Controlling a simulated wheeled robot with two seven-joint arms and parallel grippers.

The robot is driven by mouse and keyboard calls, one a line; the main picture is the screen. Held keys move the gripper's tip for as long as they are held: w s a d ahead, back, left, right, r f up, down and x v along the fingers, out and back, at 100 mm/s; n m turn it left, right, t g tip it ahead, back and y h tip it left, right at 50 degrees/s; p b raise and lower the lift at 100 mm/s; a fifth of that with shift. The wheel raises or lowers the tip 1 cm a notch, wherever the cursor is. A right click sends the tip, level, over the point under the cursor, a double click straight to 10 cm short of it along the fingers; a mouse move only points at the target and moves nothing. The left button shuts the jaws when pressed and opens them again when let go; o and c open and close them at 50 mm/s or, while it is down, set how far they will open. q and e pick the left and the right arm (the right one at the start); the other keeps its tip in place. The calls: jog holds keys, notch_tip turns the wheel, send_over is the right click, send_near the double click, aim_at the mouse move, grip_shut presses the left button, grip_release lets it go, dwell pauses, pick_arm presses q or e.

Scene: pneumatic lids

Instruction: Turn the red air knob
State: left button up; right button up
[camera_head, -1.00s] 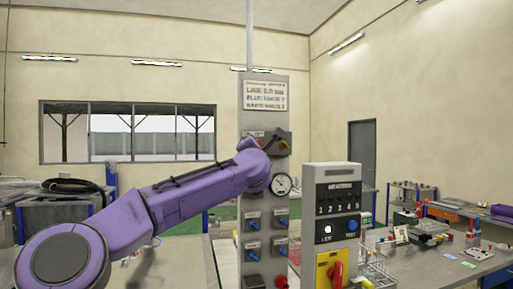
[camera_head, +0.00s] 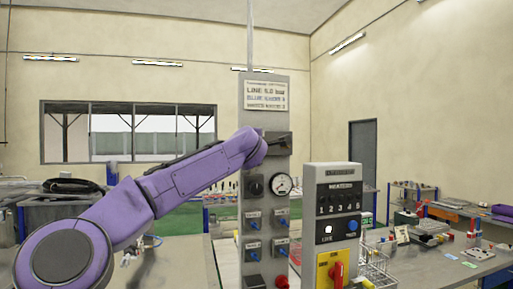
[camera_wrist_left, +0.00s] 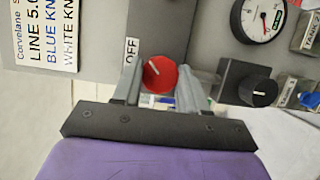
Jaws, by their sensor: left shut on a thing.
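The red air knob (camera_wrist_left: 160,73) is round with a white mark and sits on a dark grey box (camera_head: 279,143) high on the grey panel (camera_head: 246,165). A white OFF label (camera_wrist_left: 132,50) is beside it in the left wrist view. My left gripper (camera_wrist_left: 159,78) has one finger on each side of the knob and is shut on it. In the head view my purple left arm (camera_head: 185,182) reaches up to that box, and its wrist hides the knob and the fingers. My right gripper is not in view.
Below the box are a black knob (camera_head: 254,187) and a round gauge (camera_head: 281,183), with several blue knobs under them. A grey control post (camera_head: 337,210) with a red switch (camera_head: 336,275) stands just right. A sign (camera_head: 265,95) hangs above.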

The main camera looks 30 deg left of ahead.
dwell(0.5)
pick_arm(q)
jog(key=o, duration=1.1)
jog(key=shift+c, duration=0.2)
jog(key=b+v, duration=0.6)
jog(key=v, duration=0.4)
jog(key=shift+s, duration=0.2)
jog(key=shift+s+d, duration=0.1)
jog(key=shift+s, duration=0.05)
